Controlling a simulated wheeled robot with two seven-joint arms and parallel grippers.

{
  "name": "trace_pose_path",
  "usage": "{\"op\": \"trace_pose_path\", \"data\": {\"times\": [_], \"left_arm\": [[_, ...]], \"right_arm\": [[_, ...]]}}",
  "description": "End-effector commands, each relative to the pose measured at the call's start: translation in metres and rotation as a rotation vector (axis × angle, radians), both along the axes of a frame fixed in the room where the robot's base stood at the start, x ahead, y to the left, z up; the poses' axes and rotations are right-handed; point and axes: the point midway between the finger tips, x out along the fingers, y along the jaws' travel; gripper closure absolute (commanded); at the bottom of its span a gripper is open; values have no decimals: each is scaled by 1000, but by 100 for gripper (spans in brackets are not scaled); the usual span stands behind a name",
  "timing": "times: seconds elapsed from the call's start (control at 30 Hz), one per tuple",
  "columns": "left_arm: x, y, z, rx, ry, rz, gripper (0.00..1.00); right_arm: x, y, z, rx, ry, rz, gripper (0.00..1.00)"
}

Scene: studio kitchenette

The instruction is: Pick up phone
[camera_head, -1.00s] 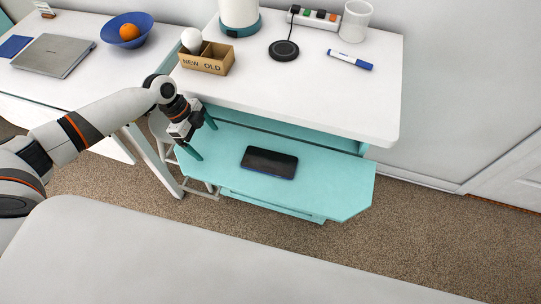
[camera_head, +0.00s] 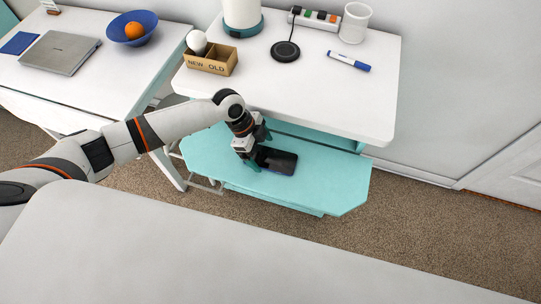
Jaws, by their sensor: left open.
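The black phone (camera_head: 279,161) lies flat on the teal pull-out shelf (camera_head: 325,182) below the white worktop. One finger shows at the phone's near left edge; the other is mostly hidden, so I cannot tell whether the fingers touch the phone. My right gripper is not in view.
The white worktop (camera_head: 330,105) overhangs the shelf's back. It carries a divided cardboard box (camera_head: 211,62), a charging pad (camera_head: 285,51), a blue marker (camera_head: 349,62), a white cup (camera_head: 355,22) and a power strip (camera_head: 318,18). The shelf's right part is clear.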

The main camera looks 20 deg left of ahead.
Motion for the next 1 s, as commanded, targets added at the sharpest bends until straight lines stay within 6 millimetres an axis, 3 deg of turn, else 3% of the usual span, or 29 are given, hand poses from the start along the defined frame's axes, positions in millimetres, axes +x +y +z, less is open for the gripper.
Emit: {"op": "trace_pose_path", "data": {"times": [0.1,0.23,0.47,0.77,1.0], "left_arm": [[0,-19,2,-2,-1,-2,8],[-1,-19,-10,1,2,2,8],[-1,-19,-11,1,1,1,10],[-1,-19,-11,1,1,1,59],[-1,-19,-10,0,0,1,61]], "right_arm": [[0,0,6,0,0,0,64],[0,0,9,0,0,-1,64],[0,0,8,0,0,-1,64],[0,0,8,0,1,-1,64],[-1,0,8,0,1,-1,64]]}}
